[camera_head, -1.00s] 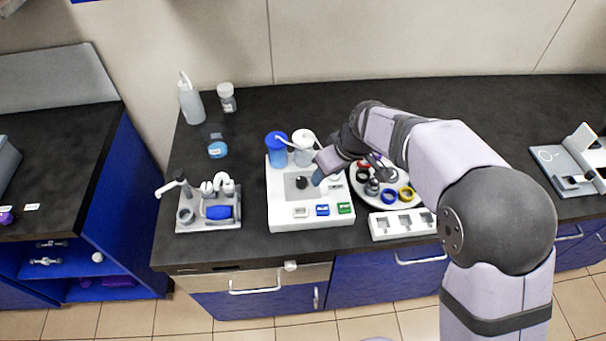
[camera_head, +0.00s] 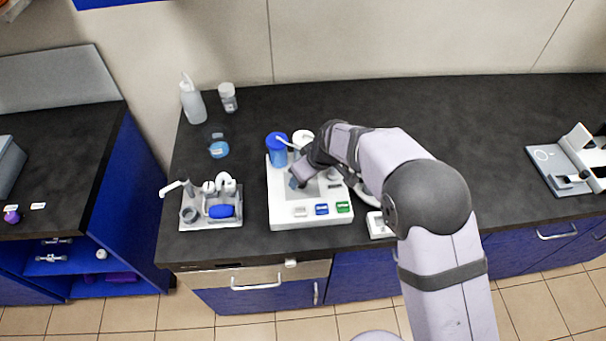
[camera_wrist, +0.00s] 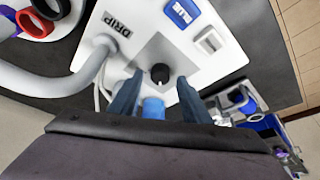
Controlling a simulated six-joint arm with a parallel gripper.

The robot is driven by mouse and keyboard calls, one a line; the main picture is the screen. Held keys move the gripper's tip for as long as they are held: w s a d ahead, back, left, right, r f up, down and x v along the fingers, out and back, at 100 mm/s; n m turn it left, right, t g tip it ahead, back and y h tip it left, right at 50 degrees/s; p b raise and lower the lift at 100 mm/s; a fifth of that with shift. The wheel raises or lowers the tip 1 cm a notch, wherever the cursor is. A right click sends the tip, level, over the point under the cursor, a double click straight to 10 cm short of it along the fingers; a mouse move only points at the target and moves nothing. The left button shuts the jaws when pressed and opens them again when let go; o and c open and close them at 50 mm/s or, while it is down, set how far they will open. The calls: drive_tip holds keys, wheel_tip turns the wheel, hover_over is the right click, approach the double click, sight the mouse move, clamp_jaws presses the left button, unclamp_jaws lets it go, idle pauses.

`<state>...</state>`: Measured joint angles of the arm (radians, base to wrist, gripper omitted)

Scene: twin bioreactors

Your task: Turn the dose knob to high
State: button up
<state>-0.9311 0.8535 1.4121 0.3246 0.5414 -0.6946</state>
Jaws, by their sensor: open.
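The dose knob (camera_wrist: 159,73) is a small black knob on a grey square plate on the white bioreactor base (camera_head: 282,212). My gripper (camera_wrist: 155,98) is open, and in the wrist view its two blue-grey fingers point toward the knob, one to each side of its line. The knob appears just beyond the fingertips, apart from them as far as I can tell. In the head view my gripper (camera_head: 294,182) is over the grey plate and hides the knob. The knob's pointer setting is too small to read.
A blue vessel (camera_head: 276,145) and a white vessel (camera_head: 302,138) stand at the base's back. White, blue (camera_head: 321,209) and green (camera_head: 343,207) buttons line its front. A grey hose (camera_wrist: 50,80) runs beside the DRIP label.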

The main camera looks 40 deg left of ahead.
drive_tip(key=shift+a+f, duration=0.2)
drive_tip(key=shift+f, duration=0.35)
drive_tip(key=shift+c, duration=0.3)
drive_tip(key=c, duration=1)
